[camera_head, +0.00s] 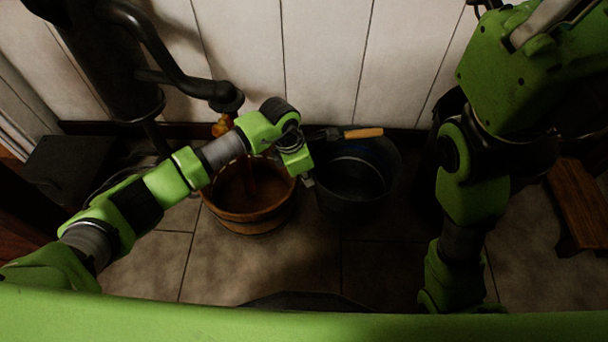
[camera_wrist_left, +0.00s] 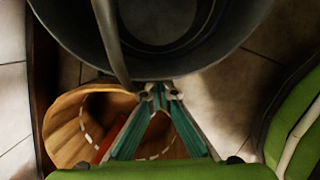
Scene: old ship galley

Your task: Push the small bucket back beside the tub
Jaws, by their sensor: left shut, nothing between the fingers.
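A dark metal bucket (camera_head: 347,207) stands upright on the tiled floor near the back wall. It fills the top of the left wrist view (camera_wrist_left: 190,62), with a strap-like handle on its side. A round wooden tub (camera_head: 250,218) stands just left of it, with something reddish inside; it shows at lower left in the left wrist view (camera_wrist_left: 68,125). My left gripper (camera_head: 308,181) is shut and empty, between the two at the bucket's left side. Its fingertips (camera_wrist_left: 160,93) are close to the bucket's wall; I cannot tell whether they touch. My right gripper is out of view.
A tool with an orange handle (camera_head: 362,133) lies at the bucket's back rim. A black stove pipe (camera_head: 180,75) is at the left, a dark box (camera_head: 72,168) below it. A wooden stool (camera_head: 578,205) stands at the right. Floor in front of the bucket is clear.

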